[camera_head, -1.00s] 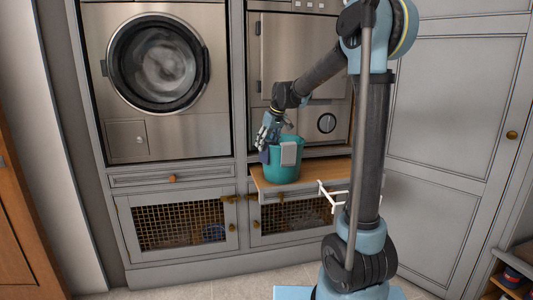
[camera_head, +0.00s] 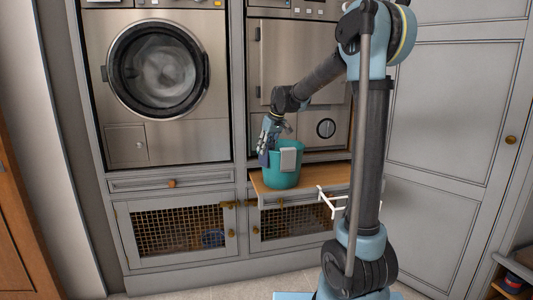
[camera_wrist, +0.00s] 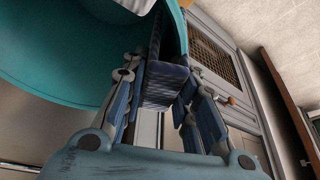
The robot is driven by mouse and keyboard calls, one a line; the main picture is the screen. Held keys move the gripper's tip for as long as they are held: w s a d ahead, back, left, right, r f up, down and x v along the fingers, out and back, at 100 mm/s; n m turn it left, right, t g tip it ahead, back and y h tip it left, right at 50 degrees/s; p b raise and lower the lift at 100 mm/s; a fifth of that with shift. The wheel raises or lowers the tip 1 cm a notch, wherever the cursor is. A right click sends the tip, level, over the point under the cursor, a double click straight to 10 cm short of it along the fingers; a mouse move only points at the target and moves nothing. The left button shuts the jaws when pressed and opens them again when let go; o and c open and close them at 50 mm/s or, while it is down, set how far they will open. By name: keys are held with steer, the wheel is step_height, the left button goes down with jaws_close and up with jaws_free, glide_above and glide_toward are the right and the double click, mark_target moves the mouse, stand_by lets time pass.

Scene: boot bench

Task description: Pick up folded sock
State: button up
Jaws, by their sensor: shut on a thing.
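The folded sock (camera_wrist: 166,82) is dark blue and ribbed. In the wrist view it sits between the two fingers of my gripper (camera_wrist: 158,98), which is shut on it. In the head view the sock (camera_head: 263,157) is a small dark patch below my gripper (camera_head: 268,143), at the left side of the teal bucket's rim. A dark strip runs from the sock along the bucket's wall in the wrist view. I cannot tell whether the sock touches the bucket.
The teal bucket (camera_head: 281,178) stands on a wooden shelf (camera_head: 318,181), with a grey cloth (camera_head: 289,160) over its front rim. A white rack (camera_head: 331,202) sticks out at the shelf's front. A washer (camera_head: 158,68) and mesh-door cabinets (camera_head: 180,229) line the wall. Floor shows in front.

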step_height(320, 180, up, 17)
stand_by(0.4)
